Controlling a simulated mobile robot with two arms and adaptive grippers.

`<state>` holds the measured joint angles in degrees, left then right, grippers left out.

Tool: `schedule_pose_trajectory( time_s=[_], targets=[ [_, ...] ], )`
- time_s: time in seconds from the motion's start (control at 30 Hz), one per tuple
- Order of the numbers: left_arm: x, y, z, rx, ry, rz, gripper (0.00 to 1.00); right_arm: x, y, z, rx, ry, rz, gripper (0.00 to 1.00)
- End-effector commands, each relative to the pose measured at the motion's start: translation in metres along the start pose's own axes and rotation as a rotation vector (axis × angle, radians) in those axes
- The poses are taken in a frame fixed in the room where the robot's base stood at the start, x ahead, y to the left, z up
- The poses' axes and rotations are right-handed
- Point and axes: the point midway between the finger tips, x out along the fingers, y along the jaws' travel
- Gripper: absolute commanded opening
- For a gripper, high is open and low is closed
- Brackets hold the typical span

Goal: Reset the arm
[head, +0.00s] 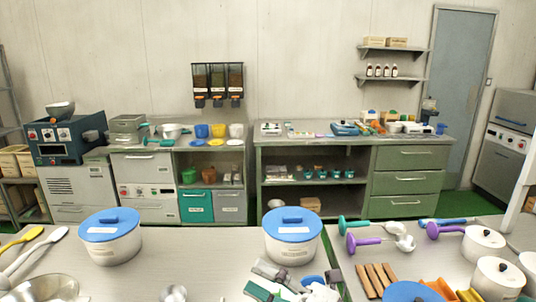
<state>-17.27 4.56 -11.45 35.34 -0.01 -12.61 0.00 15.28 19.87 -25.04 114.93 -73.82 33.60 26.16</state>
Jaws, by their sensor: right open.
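My right gripper (262,280) shows at the bottom middle, low over the front of the left table (190,262). Its fingers point left and stand apart. It looks empty. The picture's lower edge cuts off the arm behind it. A white pot with a blue lid (292,236) stands just behind it, and a small metal scoop (173,293) lies to its left. I cannot tell whether the gripper touches the table. My left gripper is not in view.
Another blue-lidded pot (110,236), spoons (36,250) and a metal bowl (45,289) are at left. The right table (345,262) holds ladles (377,242), wooden sticks (377,279) and white pots (483,244). Counters (410,158) line the wall. The left table's middle is clear.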

Motion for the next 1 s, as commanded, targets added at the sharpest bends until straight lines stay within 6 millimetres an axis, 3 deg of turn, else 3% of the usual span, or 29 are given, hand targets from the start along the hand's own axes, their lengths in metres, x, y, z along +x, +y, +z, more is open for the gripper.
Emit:
schedule_pose_trajectory(
  time_s=[0.1, 0.23, 0.33, 0.47, 0.6, 0.7, 0.8, 1.0],
  targets=[
    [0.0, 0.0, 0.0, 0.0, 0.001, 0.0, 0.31, -0.027, 0.028, 0.03, 0.161, -0.263, 0.221, 0.49],
    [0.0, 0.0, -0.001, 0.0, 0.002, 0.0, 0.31, -0.08, 0.03, 0.07, 0.357, -0.593, 0.381, 0.49],
    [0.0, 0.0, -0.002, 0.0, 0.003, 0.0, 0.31, -0.131, 0.007, 0.092, 0.526, -0.861, 0.441, 0.49],
    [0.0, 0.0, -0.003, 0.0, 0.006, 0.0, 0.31, -0.202, -0.046, 0.094, 0.762, -1.21, 0.426, 0.49],
    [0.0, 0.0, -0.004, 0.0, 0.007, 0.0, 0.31, -0.268, -0.113, 0.058, 1.022, -1.546, 0.301, 0.49],
    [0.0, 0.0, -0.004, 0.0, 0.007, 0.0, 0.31, -0.298, -0.148, 0.022, 1.17, -1.709, 0.183, 0.49],
    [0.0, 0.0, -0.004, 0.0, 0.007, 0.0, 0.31, -0.317, -0.171, -0.014, 1.286, -1.821, 0.066, 0.49],
    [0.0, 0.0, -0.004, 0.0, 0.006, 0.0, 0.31, -0.342, -0.198, -0.081, 1.472, -1.967, -0.163, 0.49]
  ],
)
